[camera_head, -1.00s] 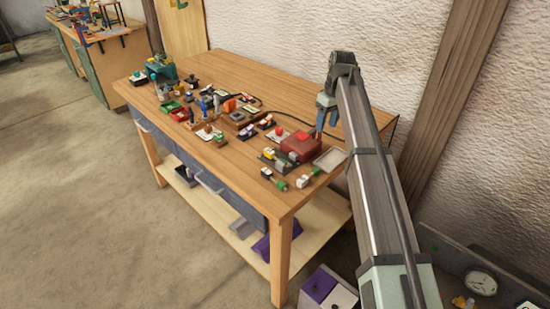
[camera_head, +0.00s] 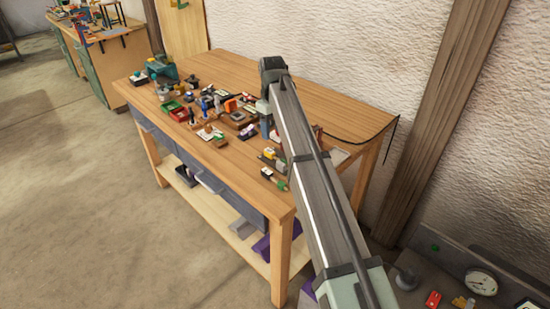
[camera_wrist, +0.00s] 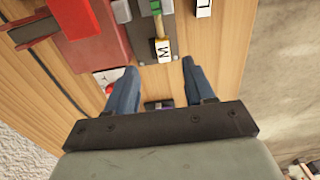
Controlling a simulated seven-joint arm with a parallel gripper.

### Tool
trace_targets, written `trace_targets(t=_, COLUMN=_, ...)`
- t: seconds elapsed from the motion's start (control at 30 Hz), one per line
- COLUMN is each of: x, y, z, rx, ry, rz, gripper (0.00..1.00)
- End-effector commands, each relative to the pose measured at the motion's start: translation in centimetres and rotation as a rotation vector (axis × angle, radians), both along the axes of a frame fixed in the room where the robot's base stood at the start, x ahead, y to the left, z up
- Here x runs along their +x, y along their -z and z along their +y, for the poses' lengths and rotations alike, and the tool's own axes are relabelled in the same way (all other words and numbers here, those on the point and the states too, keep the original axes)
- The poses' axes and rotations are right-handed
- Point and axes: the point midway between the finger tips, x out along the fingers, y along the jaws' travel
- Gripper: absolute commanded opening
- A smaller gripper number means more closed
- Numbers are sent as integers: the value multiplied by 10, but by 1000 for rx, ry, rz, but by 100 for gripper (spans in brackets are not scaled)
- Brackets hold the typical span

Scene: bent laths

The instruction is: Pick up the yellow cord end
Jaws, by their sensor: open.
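A small yellow piece, which looks like the yellow cord end (camera_wrist: 158,27), lies on a dark plate in the wrist view, between a green piece and a pale block marked M. A yellow piece also shows in the head view (camera_head: 268,153), just left of my arm. My gripper (camera_wrist: 155,72) is open, with its two blue fingers apart and nothing visible between their tips. The yellow piece lies beyond the fingertips, roughly in line with the gap. In the head view my gripper (camera_head: 268,127) is over the bench's middle, partly hidden by my arm.
A red box (camera_wrist: 88,20) is beside the dark plate on its left. A block marked L (camera_wrist: 203,8) lies to the right. A black cable (camera_head: 358,142) runs over the wooden bench (camera_head: 300,90). Several small parts crowd the bench's left; its back is clear.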

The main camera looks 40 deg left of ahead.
Motion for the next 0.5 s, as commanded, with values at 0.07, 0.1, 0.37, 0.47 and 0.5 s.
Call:
trace_targets(t=0.07, x=-1, y=16, z=-1, rx=-1, ry=0, rz=1, gripper=53)
trace_targets(t=0.1, x=-1, y=22, z=-1, rx=-1, ry=0, rz=1, gripper=53)
trace_targets(t=0.37, x=0, y=41, z=0, rx=1, ry=0, rz=0, gripper=53)
trace_targets(t=0.47, x=-1, y=47, z=0, rx=0, ry=0, rz=1, gripper=53)
trace_targets(t=0.5, x=-2, y=51, z=0, rx=0, ry=0, rz=1, gripper=53)
